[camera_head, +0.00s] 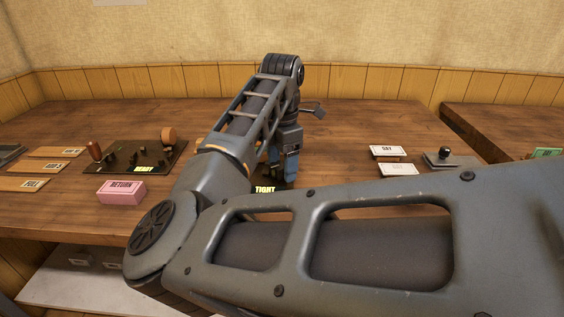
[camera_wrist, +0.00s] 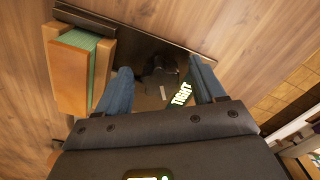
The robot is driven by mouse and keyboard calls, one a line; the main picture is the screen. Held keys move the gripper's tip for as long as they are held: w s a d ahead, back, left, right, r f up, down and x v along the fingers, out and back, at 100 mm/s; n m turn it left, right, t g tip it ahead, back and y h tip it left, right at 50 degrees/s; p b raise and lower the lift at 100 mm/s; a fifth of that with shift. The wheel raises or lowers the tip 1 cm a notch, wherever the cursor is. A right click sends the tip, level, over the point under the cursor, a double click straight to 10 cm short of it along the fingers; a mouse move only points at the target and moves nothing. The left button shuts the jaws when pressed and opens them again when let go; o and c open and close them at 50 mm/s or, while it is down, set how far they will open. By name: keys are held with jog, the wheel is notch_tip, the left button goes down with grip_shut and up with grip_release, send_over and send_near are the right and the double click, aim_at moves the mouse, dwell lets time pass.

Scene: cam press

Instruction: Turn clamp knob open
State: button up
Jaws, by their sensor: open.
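The clamp knob (camera_wrist: 160,78) is a small dark shape on a dark plate (camera_wrist: 135,42) in the wrist view. A lit "TIGHT" label (camera_wrist: 181,95) shows beside it, and also in the head view (camera_head: 265,189). My gripper (camera_wrist: 161,68) is open and points down, its two blue fingers on either side of the knob with gaps visible. I cannot tell its height above the knob. In the head view my gripper (camera_head: 284,168) is partly seen, and my arm hides the knob.
A wooden block with green layers (camera_wrist: 84,72) stands beside the left finger. A pink "RETURN" box (camera_head: 122,191) and a dark lever panel (camera_head: 138,157) lie at left. White cards (camera_head: 388,151) and a black-knobbed stamp (camera_head: 446,156) are at right.

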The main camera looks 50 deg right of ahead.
jog(key=c, duration=1.1)
jog(key=shift+o, duration=0.2)
